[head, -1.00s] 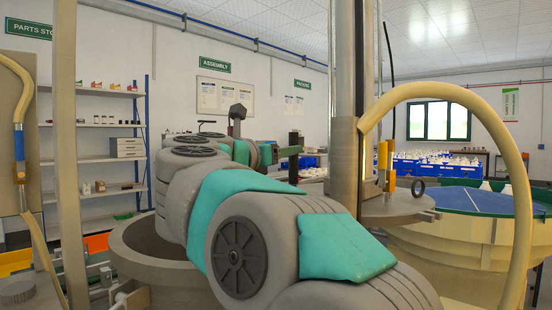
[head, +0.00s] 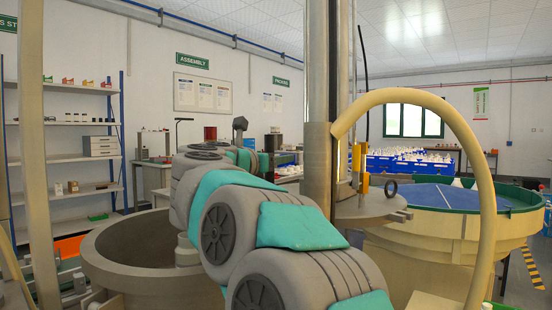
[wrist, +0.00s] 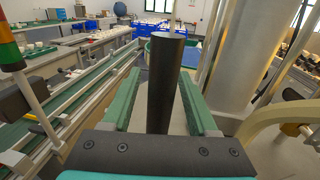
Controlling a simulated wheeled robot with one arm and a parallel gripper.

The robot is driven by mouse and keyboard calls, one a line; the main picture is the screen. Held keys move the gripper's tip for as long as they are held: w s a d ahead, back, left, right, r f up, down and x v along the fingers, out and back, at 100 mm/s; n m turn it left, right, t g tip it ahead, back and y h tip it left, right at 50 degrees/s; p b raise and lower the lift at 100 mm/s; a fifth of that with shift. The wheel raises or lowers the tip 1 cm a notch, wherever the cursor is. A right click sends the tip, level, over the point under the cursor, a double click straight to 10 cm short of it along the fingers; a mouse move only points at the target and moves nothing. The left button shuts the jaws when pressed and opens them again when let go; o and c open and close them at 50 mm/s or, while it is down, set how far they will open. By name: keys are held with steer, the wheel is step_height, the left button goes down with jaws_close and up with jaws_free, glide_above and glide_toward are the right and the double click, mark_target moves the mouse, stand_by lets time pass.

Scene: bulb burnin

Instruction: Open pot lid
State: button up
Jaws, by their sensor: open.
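A large grey round pot (head: 105,262) stands at the lower left in the head view, its top open and my arm across its right side. A flat grey disc with a black ring (head: 391,188), perhaps a lid, sits by the steel column (head: 318,110). In the wrist view a dark upright cylinder (wrist: 165,85), perhaps a handle, stands between the green fingers of my gripper (wrist: 160,105). The fingers are apart, with visible gaps to the cylinder. My arm hides the gripper in the head view.
A cream curved tube (head: 478,150) arches at the right, before a cream tub with a blue top (head: 440,196). Shelves (head: 95,125) stand at the left. In the wrist view, a green-edged conveyor (wrist: 85,95) runs along the left and a pale column (wrist: 245,60) stands close on the right.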

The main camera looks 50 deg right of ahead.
jaws_close()
stand_by(0.4)
stand_by(1.0)
